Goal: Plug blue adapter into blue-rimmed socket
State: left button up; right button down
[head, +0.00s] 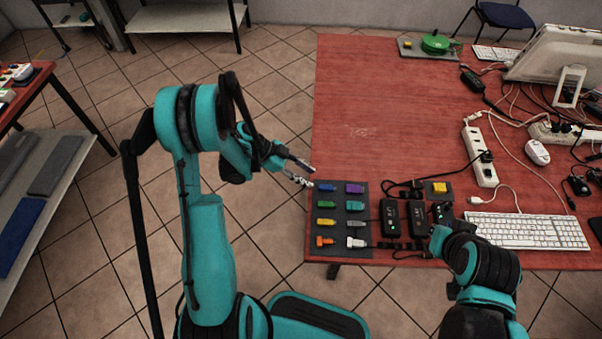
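A small blue adapter (327,187) lies at the top left of a dark grey board (362,246) near the table's left edge. My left gripper (309,177) is just left of it, over the table edge, with its two fingers apart and nothing visible between them. My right gripper (439,228) is low by the table's front edge, beside the black power bricks; its fingers are too small and covered to read. I cannot make out a blue-rimmed socket; a white power strip (480,156) stands at the right, its rim colours too small to tell.
The board also holds purple, green, teal, yellow, grey, orange and white connectors. Black power bricks (390,217) with cables lie right of it. A white keyboard (528,231), mouse (537,152) and tangled cables fill the right side. The table's (385,105) back left is clear.

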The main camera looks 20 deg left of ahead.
aim_at(326, 187)
pick_arm(q)
jog(key=b+x, duration=0.2)
jog(key=x, duration=0.3)
jog(key=shift+f+b, duration=0.3)
jog(key=shift+b+x, duration=0.6)
jog(key=shift+x, duration=0.3)
jog(key=shift+d+r, duration=0.1)
jog(key=shift+r, duration=0.05)
grip_shut()
